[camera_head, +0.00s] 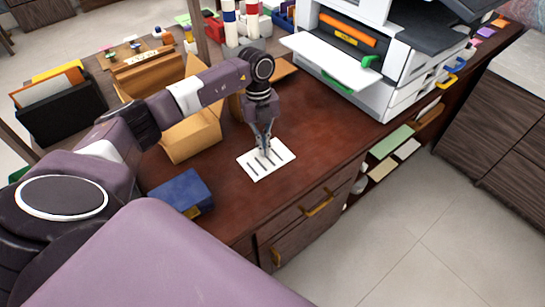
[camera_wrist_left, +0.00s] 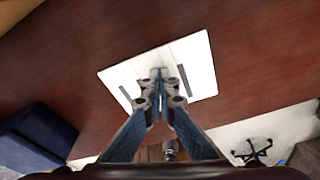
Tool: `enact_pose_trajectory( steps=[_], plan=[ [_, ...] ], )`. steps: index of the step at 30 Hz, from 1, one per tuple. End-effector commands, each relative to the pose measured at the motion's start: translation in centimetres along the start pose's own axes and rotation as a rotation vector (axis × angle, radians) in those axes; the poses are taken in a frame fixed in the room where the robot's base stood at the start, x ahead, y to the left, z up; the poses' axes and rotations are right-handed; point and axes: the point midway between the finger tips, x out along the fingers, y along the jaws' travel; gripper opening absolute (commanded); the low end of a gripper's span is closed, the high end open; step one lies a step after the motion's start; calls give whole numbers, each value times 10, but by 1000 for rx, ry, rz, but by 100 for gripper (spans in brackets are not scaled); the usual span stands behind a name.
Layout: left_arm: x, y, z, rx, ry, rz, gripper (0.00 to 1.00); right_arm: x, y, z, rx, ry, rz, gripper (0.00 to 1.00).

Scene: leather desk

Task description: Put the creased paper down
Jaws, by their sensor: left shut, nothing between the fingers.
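The creased paper (camera_head: 277,170) is a white sheet with several dark bars, lying on the brown leather desk top near its front edge. It also shows in the left wrist view (camera_wrist_left: 201,62), flat on the desk under my fingers. My left gripper (camera_head: 265,154) points down over the paper, fingertips at or just above its middle. In the left wrist view the fingers (camera_wrist_left: 157,76) are shut together with nothing between them and hide the middle of the sheet. I cannot tell whether the tips touch the paper. My right gripper is not in view.
A blue box (camera_head: 180,191) sits left of the paper. An open cardboard box (camera_head: 193,137) stands behind it, beside my left arm. A white printer (camera_head: 345,68) with its tray out stands at the back right. The desk between paper and printer is clear.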

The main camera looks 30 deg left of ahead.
Motion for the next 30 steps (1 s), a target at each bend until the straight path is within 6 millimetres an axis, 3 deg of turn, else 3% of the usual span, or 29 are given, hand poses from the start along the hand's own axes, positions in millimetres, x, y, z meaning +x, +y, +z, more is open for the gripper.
enact_pose_trajectory(
  steps=[8, 10, 12, 16, 30],
  plan=[
    [-4, 3, 0, -4, -2, 8, 0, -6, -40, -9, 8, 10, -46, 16],
    [-11, 2, -1, -4, -1, 7, 0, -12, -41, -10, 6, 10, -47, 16],
    [-16, 2, -2, -3, -1, 6, 0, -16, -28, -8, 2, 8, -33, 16],
    [-21, 1, -2, -2, -1, 5, 0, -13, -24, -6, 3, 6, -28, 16],
    [-109, 1, 0, -4, -1, 7, 0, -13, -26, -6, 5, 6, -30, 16]
  ],
)
